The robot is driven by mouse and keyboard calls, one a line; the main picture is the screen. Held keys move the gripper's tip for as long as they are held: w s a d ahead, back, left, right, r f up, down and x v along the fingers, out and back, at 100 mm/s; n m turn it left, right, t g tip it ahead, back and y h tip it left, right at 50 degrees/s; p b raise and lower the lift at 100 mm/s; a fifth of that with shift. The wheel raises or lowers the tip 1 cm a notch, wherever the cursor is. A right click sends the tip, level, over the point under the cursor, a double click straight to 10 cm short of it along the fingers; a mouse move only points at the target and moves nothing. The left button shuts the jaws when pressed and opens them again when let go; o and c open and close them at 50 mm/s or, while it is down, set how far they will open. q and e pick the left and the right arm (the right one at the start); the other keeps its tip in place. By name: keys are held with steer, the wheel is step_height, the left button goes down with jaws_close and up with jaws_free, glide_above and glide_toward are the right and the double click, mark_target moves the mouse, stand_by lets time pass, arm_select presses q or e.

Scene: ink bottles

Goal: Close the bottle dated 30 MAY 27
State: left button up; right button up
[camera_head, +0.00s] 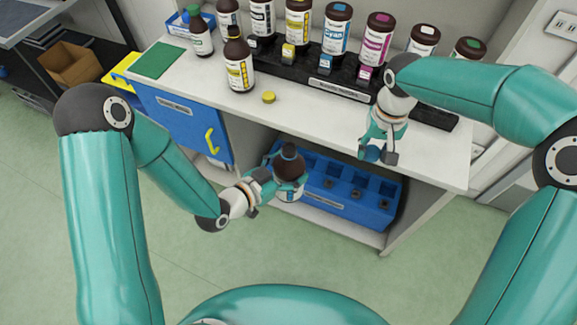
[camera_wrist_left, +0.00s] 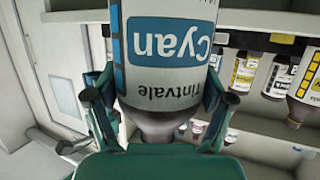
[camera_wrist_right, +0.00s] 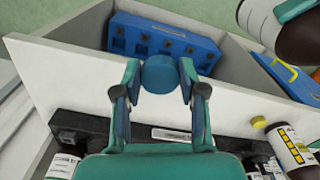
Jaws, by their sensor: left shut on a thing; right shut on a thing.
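My left gripper (camera_head: 287,184) is shut around a brown bottle (camera_head: 290,168) with a white label, held in front of the bench. In the left wrist view its cyan label (camera_wrist_left: 165,42) reads "Cyan" and "Tintvale", upside down in the picture. My right gripper (camera_head: 378,154) is shut on a blue cap (camera_wrist_right: 160,74), held to the right of the bottle and apart from it. A brown bottle with a yellow-edged label (camera_head: 239,66) stands on the bench, and a loose yellow cap (camera_head: 269,97) lies in front of it. No date is readable.
Several bottles stand at the back of the white bench (camera_head: 200,72) in and around a black rack (camera_head: 312,86). A blue crate (camera_head: 335,205) with sockets sits on the shelf below. A blue cabinet door (camera_head: 180,122) and a green mat (camera_head: 157,61) are at left.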

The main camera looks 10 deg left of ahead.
steer(key=a+r+n, duration=0.2)
steer(key=a+r, duration=0.5)
steer(key=a, duration=0.5)
step_height(320, 180, up, 3)
steer(key=n, duration=0.2)
glide_above(290, 150)
steer(key=shift+w, duration=0.1)
steer(key=shift+f, duration=2)
steer(key=shift+f, duration=0.85)
steer(key=shift+f, duration=0.55)
